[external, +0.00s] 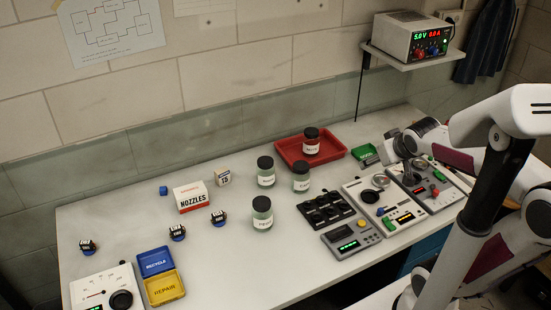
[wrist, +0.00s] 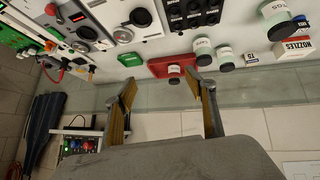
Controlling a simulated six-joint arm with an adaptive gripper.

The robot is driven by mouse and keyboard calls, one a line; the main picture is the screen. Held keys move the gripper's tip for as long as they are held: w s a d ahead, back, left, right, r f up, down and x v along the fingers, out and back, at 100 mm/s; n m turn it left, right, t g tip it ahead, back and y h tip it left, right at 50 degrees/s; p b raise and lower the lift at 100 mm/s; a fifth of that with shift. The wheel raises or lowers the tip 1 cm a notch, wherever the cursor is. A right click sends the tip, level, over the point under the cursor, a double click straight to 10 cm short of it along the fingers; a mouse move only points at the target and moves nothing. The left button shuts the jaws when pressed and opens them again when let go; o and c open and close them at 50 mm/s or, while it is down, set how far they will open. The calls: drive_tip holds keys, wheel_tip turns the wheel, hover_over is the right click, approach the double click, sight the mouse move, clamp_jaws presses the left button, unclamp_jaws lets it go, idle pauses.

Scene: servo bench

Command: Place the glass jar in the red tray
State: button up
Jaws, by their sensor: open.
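A red tray (external: 335,142) lies at the back of the bench, near the wall. A glass jar with a dark lid and white label (external: 311,144) stands upright in it. Three similar jars stand outside the tray on its left: one at the back (external: 265,173), one nearer the tray (external: 301,179) and one in front (external: 262,215). My gripper (external: 390,148) is right of the tray, above the bench. In the wrist view my gripper (wrist: 168,97) is open and empty, with the red tray (wrist: 158,68) and its jar (wrist: 174,73) beyond the fingers.
Electronic panels (external: 370,205) fill the right of the bench, with a small green tray (external: 365,153) behind. A nozzles box (external: 190,197), a blue bin (external: 155,261) and a yellow bin (external: 164,288) are on the left. The front middle is clear.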

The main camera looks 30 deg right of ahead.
drive_tip(key=s+a+f+g+y, duration=0.1)
drive_tip(key=s+a, duration=0.2)
drive_tip(key=s, duration=0.3)
drive_tip(key=s+a+f+g+y, duration=0.1)
drive_tip(key=s+a+f, duration=0.1)
drive_tip(key=s, duration=0.5)
drive_tip(key=shift+s+a+f+n, duration=0.3)
drive_tip(key=shift+a+n, duration=0.1)
drive_tip(key=shift+a, duration=0.45)
